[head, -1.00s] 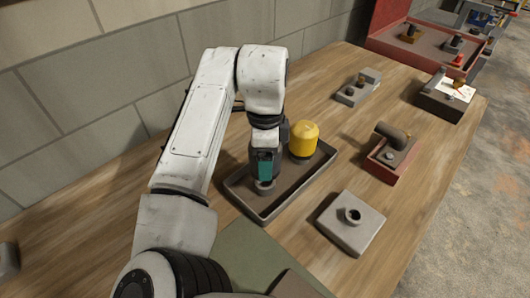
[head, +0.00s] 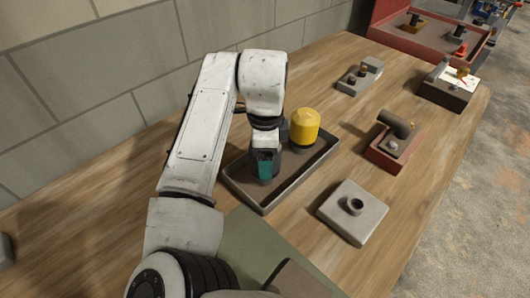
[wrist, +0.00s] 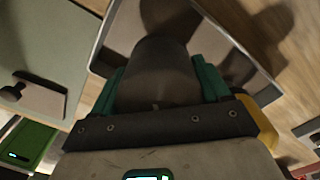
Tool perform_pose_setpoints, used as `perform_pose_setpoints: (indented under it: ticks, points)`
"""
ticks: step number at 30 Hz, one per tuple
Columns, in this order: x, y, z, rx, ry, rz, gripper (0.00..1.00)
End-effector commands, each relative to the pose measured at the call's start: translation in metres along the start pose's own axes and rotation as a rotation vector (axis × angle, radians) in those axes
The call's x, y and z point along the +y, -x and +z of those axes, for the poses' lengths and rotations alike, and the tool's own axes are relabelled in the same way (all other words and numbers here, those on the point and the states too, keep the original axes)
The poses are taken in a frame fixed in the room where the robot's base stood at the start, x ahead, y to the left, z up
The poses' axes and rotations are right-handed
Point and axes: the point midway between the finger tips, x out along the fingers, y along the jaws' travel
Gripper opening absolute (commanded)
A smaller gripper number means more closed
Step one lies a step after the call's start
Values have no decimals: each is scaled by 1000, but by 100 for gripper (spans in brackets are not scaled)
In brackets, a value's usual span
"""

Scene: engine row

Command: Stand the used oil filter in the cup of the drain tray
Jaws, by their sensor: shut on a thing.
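My gripper (head: 264,168) has teal fingers and is shut on a dark grey-brown cylinder, which I take to be the used oil filter; the wrist view shows the filter (wrist: 157,72) between the fingers. The gripper is low over the left part of the dark drain tray (head: 263,207), inside its rim. The tray's pale rim also shows in the wrist view (wrist: 98,58). The tray's cup is hidden behind the gripper and filter, so I cannot tell whether the filter is in it.
A yellow-topped canister (head: 305,126) stands just right of my gripper, at the tray's back. A grey square block with a round neck (head: 352,211) lies right of the tray. A red block with a dark cylinder (head: 393,145) stands beyond. Wood between them is clear.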

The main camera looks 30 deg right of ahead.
Motion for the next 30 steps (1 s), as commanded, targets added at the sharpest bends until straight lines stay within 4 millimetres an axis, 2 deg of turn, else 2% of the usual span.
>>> perform_pose_setpoints:
  ticks: [11,12,19,26,30]
  points:
    - [0,-1,0,0,0,-1,42]
    - [0,-1,0,0,0,-1,78]
    - [0,-1,0,0,0,-1,100]
    - [0,-1,0,0,0,0,100]
    - [0,9,0,-2,0,-1,100]
